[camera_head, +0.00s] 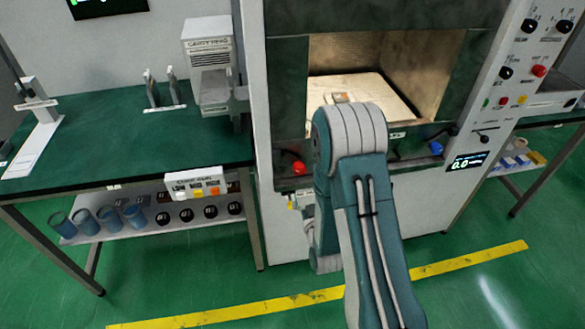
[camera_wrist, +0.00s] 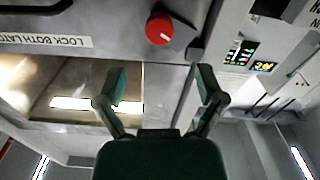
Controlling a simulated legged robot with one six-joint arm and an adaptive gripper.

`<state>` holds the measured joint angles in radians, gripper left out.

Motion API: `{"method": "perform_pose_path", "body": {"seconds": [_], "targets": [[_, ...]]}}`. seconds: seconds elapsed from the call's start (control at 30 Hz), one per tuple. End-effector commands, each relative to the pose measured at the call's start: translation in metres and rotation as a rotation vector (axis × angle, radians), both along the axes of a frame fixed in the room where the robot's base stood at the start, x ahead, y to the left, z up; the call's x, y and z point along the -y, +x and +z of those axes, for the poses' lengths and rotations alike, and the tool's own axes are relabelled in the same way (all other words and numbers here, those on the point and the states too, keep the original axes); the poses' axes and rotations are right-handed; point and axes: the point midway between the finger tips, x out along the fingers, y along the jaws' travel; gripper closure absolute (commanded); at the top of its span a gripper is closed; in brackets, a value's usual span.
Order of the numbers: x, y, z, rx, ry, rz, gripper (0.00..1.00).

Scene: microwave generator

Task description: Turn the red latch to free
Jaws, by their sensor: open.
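The red latch (camera_head: 299,168) is a round red knob on the lower left front of the microwave generator (camera_head: 259,120), just left of my arm. In the wrist view the red latch (camera_wrist: 159,28) shows a white mark on its face and a dark plate beside it. My gripper (camera_wrist: 160,82) is open and empty, its two green-tipped fingers spread below the knob in that picture and apart from it. In the head view my arm hides most of the gripper. A blue knob (camera_head: 436,148) sits at the lower right of the chamber.
The open chamber (camera_head: 390,70) holds a small item (camera_head: 341,98) on a pale floor. A label (camera_wrist: 45,40) reading "LOCK BOTH LAT..." is near the latch. A green bench (camera_head: 120,140) and a shelf with blue cups (camera_head: 83,220) stand left. A control panel (camera_head: 520,90) is right.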

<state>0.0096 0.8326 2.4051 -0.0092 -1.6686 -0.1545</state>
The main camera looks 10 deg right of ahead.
Motion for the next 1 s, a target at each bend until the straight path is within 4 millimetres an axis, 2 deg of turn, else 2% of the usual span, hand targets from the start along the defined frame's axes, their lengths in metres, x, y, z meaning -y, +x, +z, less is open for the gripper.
{"method": "perform_pose_path", "body": {"seconds": [0.5, 0.7, 0.93, 0.97, 1.0], "targets": [[-0.004, 0.088, 0.001, 0.001, -0.004, 0.001, 0.12], [-0.003, 0.101, 0.000, -0.001, -0.003, 0.001, 0.12], [-0.003, 0.102, 0.000, -0.002, -0.003, 0.001, 0.12], [-0.003, 0.102, 0.000, -0.002, -0.003, 0.001, 0.16], [-0.004, 0.102, 0.000, -0.002, -0.004, 0.001, 0.34]]}}
